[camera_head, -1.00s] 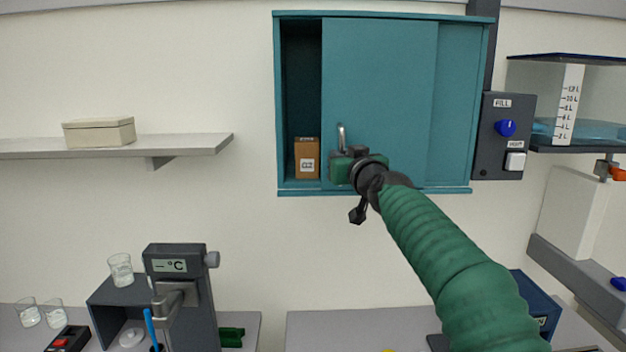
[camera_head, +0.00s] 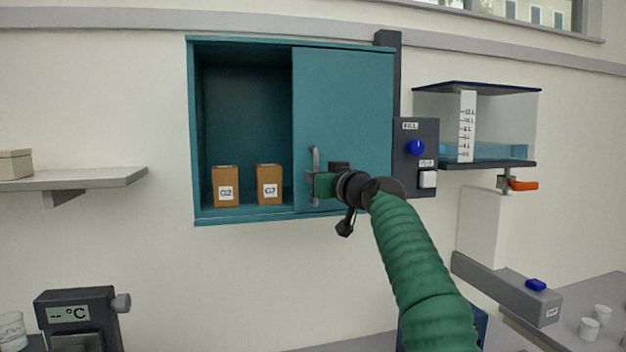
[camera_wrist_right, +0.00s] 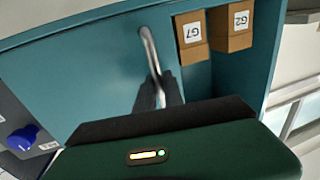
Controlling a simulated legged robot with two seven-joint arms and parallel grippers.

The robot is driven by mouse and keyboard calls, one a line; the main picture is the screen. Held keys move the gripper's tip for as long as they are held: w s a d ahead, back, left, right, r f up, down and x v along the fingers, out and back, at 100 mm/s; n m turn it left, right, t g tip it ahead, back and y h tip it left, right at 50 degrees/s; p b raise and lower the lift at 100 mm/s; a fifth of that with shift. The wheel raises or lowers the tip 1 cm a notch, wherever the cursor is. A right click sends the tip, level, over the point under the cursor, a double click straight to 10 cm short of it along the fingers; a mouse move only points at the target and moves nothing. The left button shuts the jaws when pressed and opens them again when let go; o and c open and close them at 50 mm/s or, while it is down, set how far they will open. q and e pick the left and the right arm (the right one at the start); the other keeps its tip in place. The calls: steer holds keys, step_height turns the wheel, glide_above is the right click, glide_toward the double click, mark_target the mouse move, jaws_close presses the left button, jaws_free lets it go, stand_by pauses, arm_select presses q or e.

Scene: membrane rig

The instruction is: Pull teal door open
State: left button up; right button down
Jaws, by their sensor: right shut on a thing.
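The teal door (camera_head: 343,110) is a sliding panel on the teal wall cabinet (camera_head: 191,130). It stands at the right side, and the left part of the cabinet is open. A grey bar handle (camera_head: 315,160) is upright near the door's left edge; it also shows in the right wrist view (camera_wrist_right: 148,48). My right gripper (camera_head: 317,185) is shut on the handle's lower part, with its dark fingers around it in the right wrist view (camera_wrist_right: 160,95). My left gripper is not in view.
Two brown boxes, labelled G2 (camera_head: 226,187) and G7 (camera_head: 270,184), stand inside the open part. A dark panel with a blue knob (camera_head: 414,148) is right of the cabinet, beside a clear water tank (camera_head: 500,130). A shelf (camera_head: 90,180) is at the left.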

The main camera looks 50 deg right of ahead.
steer(key=c, duration=1.7)
jaws_free()
steer(key=shift+w+a+f, duration=0.1)
steer(key=shift+a, duration=0.05)
steer(key=shift+o, duration=1.2)
steer(key=shift+w+a, duration=0.1)
steer(key=shift+w, duration=0.15)
steer(key=shift+s, duration=0.1)
steer(key=shift+s, duration=0.15)
steer(key=b+v, duration=1)
steer(key=v, duration=0.6)
steer(key=shift+a, duration=0.15)
steer(key=shift+s, duration=0.15)
steer(key=shift+f, duration=0.1)
